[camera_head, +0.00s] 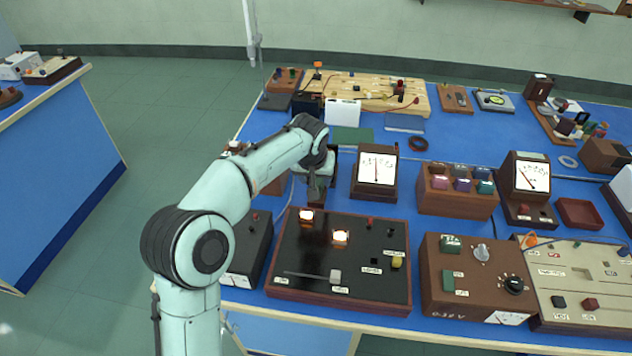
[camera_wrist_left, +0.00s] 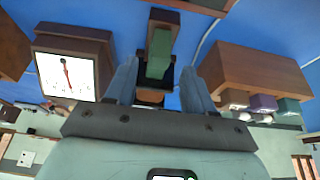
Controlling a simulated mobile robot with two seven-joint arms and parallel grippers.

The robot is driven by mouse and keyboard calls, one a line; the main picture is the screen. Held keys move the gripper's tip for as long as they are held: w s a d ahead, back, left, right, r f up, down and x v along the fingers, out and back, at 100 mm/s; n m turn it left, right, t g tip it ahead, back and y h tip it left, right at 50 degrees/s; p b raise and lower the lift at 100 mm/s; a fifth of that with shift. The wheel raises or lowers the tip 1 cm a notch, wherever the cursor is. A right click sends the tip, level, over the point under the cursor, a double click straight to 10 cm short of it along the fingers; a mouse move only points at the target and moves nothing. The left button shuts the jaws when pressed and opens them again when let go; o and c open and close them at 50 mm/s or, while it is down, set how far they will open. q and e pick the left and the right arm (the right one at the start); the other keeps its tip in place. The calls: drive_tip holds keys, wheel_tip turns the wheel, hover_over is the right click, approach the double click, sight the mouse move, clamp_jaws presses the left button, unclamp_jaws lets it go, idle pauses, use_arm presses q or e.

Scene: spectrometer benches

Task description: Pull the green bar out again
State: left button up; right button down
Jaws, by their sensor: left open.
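In the left wrist view a green bar (camera_wrist_left: 159,52) stands between my left gripper's fingers (camera_wrist_left: 160,82). One end of it meets a dark brown block (camera_wrist_left: 164,15), and its near part sits before a dark slot between the fingers. The fingers are apart, one on each side of the bar, with no clear contact. In the head view my left gripper (camera_head: 317,188) is low behind the black panel, left of the white-faced meter (camera_head: 377,168). The arm and gripper hide the bar there. My right gripper is not in view.
The meter stands close on one side of the gripper; a brown box (camera_wrist_left: 250,75) stands on the other. The black panel (camera_head: 370,250) with two lit lamps lies in front. A brown holder with coloured blocks (camera_head: 458,203) is to the right. Blue bench shows between them.

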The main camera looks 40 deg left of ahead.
use_arm(q)
drive_tip(key=p+v, duration=0.1)
drive_tip(key=v, duration=0.8)
drive_tip(key=shift+f, duration=0.1)
